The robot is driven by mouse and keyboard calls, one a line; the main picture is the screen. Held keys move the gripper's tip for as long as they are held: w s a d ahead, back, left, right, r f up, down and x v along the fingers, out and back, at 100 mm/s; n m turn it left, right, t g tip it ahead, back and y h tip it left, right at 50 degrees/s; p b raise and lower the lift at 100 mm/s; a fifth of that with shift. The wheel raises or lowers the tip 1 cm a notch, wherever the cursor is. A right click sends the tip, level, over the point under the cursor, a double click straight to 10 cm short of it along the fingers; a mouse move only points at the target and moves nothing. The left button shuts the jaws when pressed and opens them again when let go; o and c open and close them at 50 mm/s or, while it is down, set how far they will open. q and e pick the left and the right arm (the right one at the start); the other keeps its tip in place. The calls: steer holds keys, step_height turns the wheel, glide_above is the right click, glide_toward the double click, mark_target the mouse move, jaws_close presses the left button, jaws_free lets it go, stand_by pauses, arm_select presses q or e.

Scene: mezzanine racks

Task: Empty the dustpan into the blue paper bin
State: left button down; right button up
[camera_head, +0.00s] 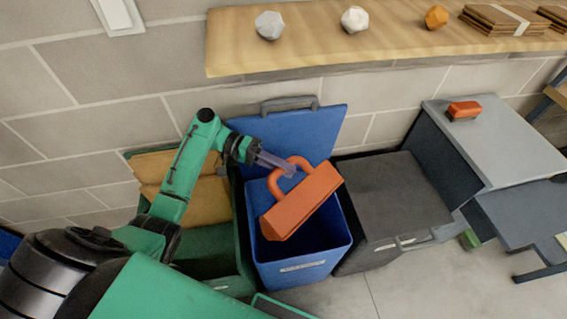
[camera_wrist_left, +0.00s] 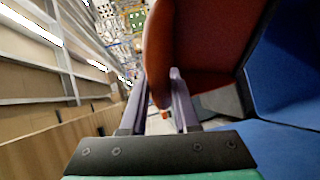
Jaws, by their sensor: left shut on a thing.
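The orange dustpan (camera_head: 302,205) is tilted over the open mouth of the blue paper bin (camera_head: 300,272). My left gripper (camera_head: 290,168) is shut on the dustpan's looped handle, at the back of the bin's opening. In the left wrist view the dustpan (camera_wrist_left: 205,40) rises past the finger tips (camera_wrist_left: 160,88), and blue surfaces show at the right. The bin's blue lid stands open against the wall. The dustpan hides part of the bin's dark inside, and I cannot tell whether anything lies in the pan. My right gripper is not in view.
A green bin with cardboard (camera_head: 193,205) stands left of the blue bin, and a closed dark grey bin (camera_head: 392,200) right of it. A grey bench (camera_head: 490,140) bears a red-orange object (camera_head: 464,110). A wooden shelf (camera_head: 330,55) with crumpled balls runs above.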

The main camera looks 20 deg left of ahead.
arm_select(q)
step_height(320, 180, up, 4)
steer(key=y+p, duration=0.3)
steer(key=p, duration=0.1)
steer(key=m+t+y+p, duration=0.1)
steer(key=y+p, duration=0.1)
steer(key=p, duration=0.3)
steer(key=m+t+y+p, duration=0.1)
steer(key=y+p, duration=0.2)
steer(key=p, duration=0.2)
steer(key=shift+s+r+y, duration=0.15)
steer(key=shift+r+y, duration=0.1)
steer(key=shift+y, duration=0.05)
steer(key=shift+d+f+m+t+y, duration=0.1)
steer(key=shift+f+m+t+y, duration=0.1)
steer(key=shift+m+t+y, duration=0.3)
steer(key=shift+r+y, duration=0.25)
steer(key=shift+y, duration=0.65)
